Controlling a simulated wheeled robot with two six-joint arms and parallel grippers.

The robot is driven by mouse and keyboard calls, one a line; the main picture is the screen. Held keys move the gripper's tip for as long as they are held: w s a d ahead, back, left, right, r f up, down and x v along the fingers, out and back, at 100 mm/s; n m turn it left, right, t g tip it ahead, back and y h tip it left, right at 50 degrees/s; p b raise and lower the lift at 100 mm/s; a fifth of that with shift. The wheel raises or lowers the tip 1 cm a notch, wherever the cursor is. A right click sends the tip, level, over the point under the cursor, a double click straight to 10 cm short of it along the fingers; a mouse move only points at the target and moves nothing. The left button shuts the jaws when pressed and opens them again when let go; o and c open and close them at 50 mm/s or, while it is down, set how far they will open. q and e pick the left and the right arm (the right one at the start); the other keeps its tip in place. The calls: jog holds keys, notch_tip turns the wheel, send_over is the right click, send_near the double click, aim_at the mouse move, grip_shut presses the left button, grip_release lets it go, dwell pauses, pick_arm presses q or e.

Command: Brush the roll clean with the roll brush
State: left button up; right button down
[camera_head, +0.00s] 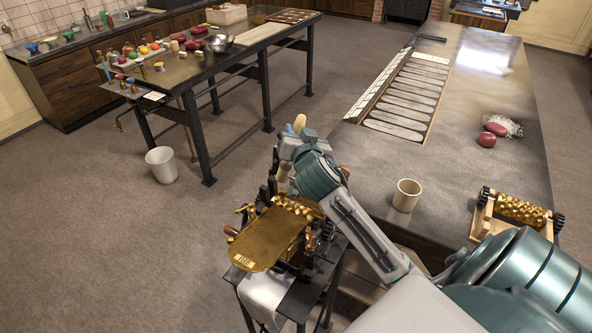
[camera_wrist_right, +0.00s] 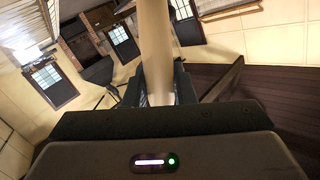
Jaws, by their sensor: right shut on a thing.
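My right gripper (camera_head: 283,168) is above the back of the dark roller machine (camera_head: 313,240). It is shut on a pale wooden handle, whose rounded end (camera_head: 299,122) sticks up above it. In the right wrist view the handle (camera_wrist_right: 155,45) stands between the two fingers (camera_wrist_right: 160,84) and runs out of the top edge. I take it for the roll brush; its bristles are hidden. Brass knobbed rolls (camera_head: 296,206) show at the machine's top, partly behind my wrist; I cannot tell whether the brush touches them. My left gripper is not in view.
A brass tray (camera_head: 262,248) sticks out from the machine's front. Another knobbed brass roll (camera_head: 522,209) rests on a wooden stand at the right. A beige cup (camera_head: 407,195) stands on the dark table (camera_head: 465,130). A white bin (camera_head: 163,164) is on the floor.

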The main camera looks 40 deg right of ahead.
jog(key=shift+f, duration=0.1)
jog(key=shift+h, duration=0.3)
notch_tip(320, 180, down, 7)
jog(key=b, duration=0.7)
jog(key=shift+a, duration=0.1)
jog(key=shift+f+b, duration=0.7)
jog(key=shift+f, duration=0.15)
jog(key=shift+s, duration=0.15)
